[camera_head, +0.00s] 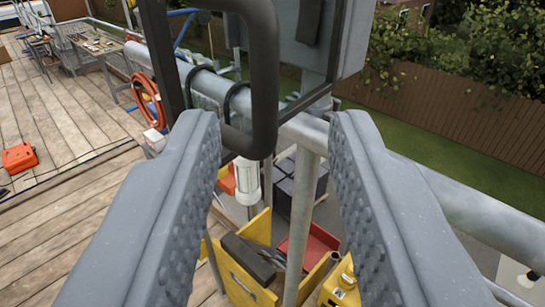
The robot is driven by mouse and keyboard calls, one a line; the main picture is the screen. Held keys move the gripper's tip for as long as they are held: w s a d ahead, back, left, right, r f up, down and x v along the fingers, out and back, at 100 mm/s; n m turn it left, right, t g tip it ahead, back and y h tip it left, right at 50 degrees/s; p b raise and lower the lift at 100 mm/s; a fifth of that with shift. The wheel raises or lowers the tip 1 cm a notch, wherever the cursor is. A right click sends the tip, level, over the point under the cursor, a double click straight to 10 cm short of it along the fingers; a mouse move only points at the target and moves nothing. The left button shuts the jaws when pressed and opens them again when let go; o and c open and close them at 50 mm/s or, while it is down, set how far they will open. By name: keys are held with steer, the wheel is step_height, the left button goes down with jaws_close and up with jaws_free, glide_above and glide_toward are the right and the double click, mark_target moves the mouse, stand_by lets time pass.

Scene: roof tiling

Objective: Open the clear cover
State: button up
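A thick black handle (264,75) forms a loop at the top centre, beyond and between my fingertips. It appears to belong to a dark-framed panel (160,50) that I can see through, which seems to be the clear cover. Its upper part is cut off by the picture's top edge, and I cannot tell whether it stands ajar. My gripper (280,125) is open and empty, with one grey ridged finger on each side. The handle lies slightly left of the middle of the gap, and I see no clear contact with it.
A grey metal rail (470,205) runs behind the panel to the lower right. A grey box (308,38) stands behind the handle. Below are a yellow crate (240,285) and a red tray (318,243). An orange hose (147,100) hangs at left; wooden decking lies beyond.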

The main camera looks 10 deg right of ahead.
steer(key=b+v, duration=0.1)
steer(key=v, duration=0.8)
steer(key=shift+w+a+b, duration=0.1)
steer(key=shift+b, duration=0.2)
steer(key=w+a+f+n+y+b, duration=0.15)
steer(key=w+a+f+b, duration=0.3)
steer(key=w+a, duration=0.55)
steer(key=w+a+f+n+y+b, duration=0.15)
steer(key=w+a+f+b, duration=0.35)
steer(key=w+a, duration=0.55)
steer(key=w+a+f+b, duration=0.1)
steer(key=w+a+f, duration=0.2)
steer(key=w+f, duration=0.2)
steer(key=w+a+f+g+b, duration=0.1)
steer(key=w+a+f, duration=0.2)
steer(key=f, duration=0.6)
steer(key=w+a+f+g+y+b, duration=0.1)
steer(key=w+a+f+b, duration=0.1)
steer(key=w+f, duration=0.4)
steer(key=shift+w+a+f, duration=0.4)
steer(key=shift+a+f, duration=0.1)
steer(key=shift+a, duration=0.1)
